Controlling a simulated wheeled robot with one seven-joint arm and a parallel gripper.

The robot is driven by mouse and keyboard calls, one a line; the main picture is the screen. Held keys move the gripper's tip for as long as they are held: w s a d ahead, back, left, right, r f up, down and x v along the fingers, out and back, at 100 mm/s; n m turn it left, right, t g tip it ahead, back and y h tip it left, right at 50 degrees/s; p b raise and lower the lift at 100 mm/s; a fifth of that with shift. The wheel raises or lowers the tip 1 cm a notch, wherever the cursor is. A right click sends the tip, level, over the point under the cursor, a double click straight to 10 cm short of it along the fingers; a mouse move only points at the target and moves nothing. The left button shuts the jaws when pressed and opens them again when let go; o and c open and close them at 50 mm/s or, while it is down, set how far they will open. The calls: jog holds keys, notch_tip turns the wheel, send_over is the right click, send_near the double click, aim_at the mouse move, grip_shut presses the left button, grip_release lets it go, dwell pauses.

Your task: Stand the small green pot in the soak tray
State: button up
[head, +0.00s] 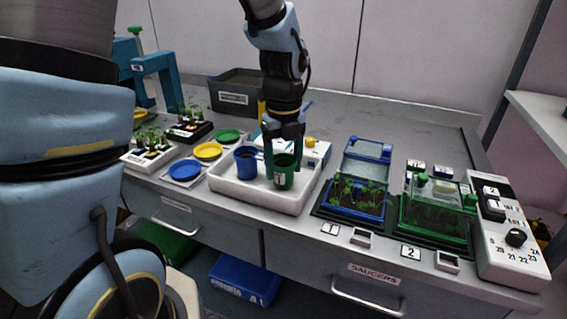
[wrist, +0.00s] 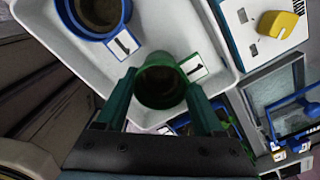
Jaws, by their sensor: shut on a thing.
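The small green pot (head: 284,172) is between the fingers of my gripper (head: 284,158), over the right part of the white soak tray (head: 222,186). In the wrist view the green pot (wrist: 160,84) sits between the two green fingers of my gripper (wrist: 164,95), which are shut on it. The pot looks upright, with dark soil inside and a white label by its rim. Its base appears within the tray, but I cannot tell whether it touches the tray floor. A blue pot (head: 246,162) stands in the tray to its left.
Blue (head: 185,170), yellow (head: 208,151) and green (head: 228,135) saucers lie left of the tray. Right of it stand a blue-framed planter box (head: 352,208) and a green one (head: 432,228). A white device with a yellow knob (head: 310,142) is behind the tray.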

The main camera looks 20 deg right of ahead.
jog(key=shift+f, duration=0.15)
jog(key=o, duration=1.3)
jog(key=shift+o, duration=0.2)
notch_tip(320, 180, up, 12)
jog(key=a+f+n, duration=0.5)
jog(key=a+n, duration=0.7)
jog(key=n, duration=0.5)
jog(key=w+a+f+n+t, duration=0.1)
jog(key=a+f+n, duration=0.4)
jog(key=a+n, duration=0.8)
jog(key=n, duration=0.3)
jog(key=shift+w+a+f+n+t+b, duration=0.2)
jog(key=shift+n+t+b, duration=0.1)
jog(key=shift+n+b, duration=0.1)
